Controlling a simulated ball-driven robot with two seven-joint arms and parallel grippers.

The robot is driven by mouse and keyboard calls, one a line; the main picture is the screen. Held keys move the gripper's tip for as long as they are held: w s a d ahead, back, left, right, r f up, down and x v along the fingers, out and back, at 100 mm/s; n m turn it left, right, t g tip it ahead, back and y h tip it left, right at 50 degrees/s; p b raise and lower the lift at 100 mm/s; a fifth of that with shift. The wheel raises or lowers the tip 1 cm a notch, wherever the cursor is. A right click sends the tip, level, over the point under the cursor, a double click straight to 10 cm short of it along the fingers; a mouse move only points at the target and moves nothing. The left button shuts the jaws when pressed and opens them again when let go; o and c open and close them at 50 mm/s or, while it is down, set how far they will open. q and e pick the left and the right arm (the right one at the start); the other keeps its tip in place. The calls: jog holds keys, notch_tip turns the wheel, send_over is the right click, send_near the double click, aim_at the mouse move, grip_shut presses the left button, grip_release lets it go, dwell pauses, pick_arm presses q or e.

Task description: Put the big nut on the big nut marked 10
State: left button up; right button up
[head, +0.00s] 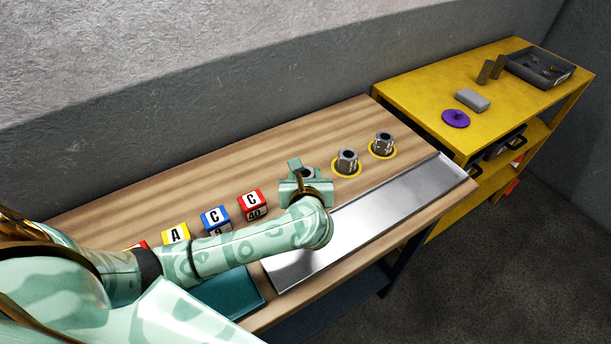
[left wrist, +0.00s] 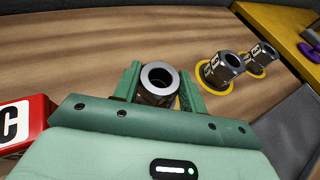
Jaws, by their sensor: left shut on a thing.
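My left gripper (head: 306,178) is over the wooden bench, right of the lettered blocks, with its jaws shut on a dark steel nut (left wrist: 152,97). The nut's bright ring-shaped top and open bore face the left wrist camera. A bit of yellow shows beside it on the bench; whether the nut touches the bench is hidden. Two similar nuts stand upright on yellow rings to the right: a nearer one (head: 347,160) and a farther one (head: 383,144). Both carry pale markings too small to read. They also show in the left wrist view (left wrist: 222,69). My right gripper is out of view.
Left of the gripper stand a red block (head: 253,206), a blue block (head: 215,219) and a yellow block (head: 176,233). A bare metal plate (head: 360,222) runs along the front edge. A yellow cart (head: 425,105) holds a purple lidlike disc (head: 455,119) and a grey tray (head: 540,75).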

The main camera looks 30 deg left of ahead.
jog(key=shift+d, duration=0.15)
pick_arm(q)
jog(key=shift+f, duration=0.15)
jog(key=o, duration=1.1)
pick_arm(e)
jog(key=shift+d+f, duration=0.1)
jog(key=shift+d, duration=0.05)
pick_arm(q)
jog(key=shift+r, duration=0.2)
jog(key=shift+s+d+r, duration=0.15)
jog(key=shift+s+d, duration=0.05)
jog(key=shift+s, duration=0.1)
jog(key=p+v, duration=0.2)
jog(key=v, duration=0.8)
jog(key=shift+s+d, duration=0.1)
jog(key=shift+s, duration=0.05)
jog(key=shift+s+d+r, duration=0.2)
jog(key=shift+s+d, duration=0.05)
jog(key=shift+s, duration=0.2)
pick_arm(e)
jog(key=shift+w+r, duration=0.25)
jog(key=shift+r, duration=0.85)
